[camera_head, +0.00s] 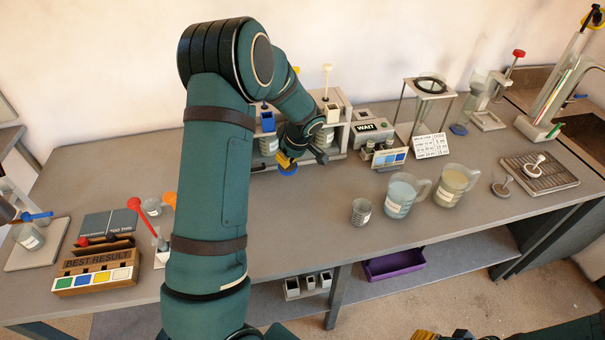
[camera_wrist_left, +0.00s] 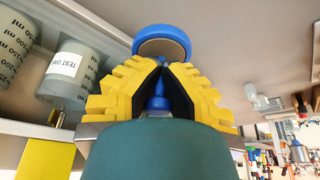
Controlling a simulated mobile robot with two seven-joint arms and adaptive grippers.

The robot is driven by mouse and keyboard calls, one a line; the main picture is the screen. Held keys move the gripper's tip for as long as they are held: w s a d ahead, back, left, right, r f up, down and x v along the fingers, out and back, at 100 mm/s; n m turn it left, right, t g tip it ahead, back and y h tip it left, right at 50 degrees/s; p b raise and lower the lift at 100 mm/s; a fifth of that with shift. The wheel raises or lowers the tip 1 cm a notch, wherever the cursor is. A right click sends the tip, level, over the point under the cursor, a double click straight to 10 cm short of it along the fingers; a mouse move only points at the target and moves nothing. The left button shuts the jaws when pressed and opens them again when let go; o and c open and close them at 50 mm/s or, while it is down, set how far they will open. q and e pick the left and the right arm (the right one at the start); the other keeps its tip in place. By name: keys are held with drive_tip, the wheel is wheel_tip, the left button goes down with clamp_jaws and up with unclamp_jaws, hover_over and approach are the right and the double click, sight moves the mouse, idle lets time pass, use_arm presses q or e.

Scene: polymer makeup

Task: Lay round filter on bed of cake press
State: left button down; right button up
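My left gripper (camera_head: 284,160) reaches over the back middle of the bench; its yellow fingers (camera_wrist_left: 161,72) close around the narrow blue stem of a round blue-rimmed piece (camera_wrist_left: 161,31). The piece has a brownish face and may be the round filter; its blue edge (camera_head: 289,170) shows below the fingers in the head view. I cannot tell for certain which fixture is the cake press; a stand with a red-knobbed lever (camera_head: 518,53) is at the back right. My right gripper (camera_head: 442,336) is cut off at the bottom edge, its fingers unclear.
A rack with labelled cups (camera_head: 325,137) is close to the left gripper. A WAIT box (camera_head: 372,130), a wire-framed stand (camera_head: 430,85), two labelled jugs (camera_head: 400,196) and a drain tray (camera_head: 553,178) stand to the right.

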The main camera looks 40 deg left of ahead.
use_arm(q)
drive_tip(key=shift+f+b, duration=0.4)
drive_tip(key=shift+f, duration=3.3)
drive_tip(key=shift+f+b, duration=0.25)
drive_tip(key=shift+b, duration=0.1)
drive_tip(key=c, duration=1.1)
unclamp_jaws()
drive_tip(key=shift+r, duration=0.1)
drive_tip(key=shift+c, duration=0.2)
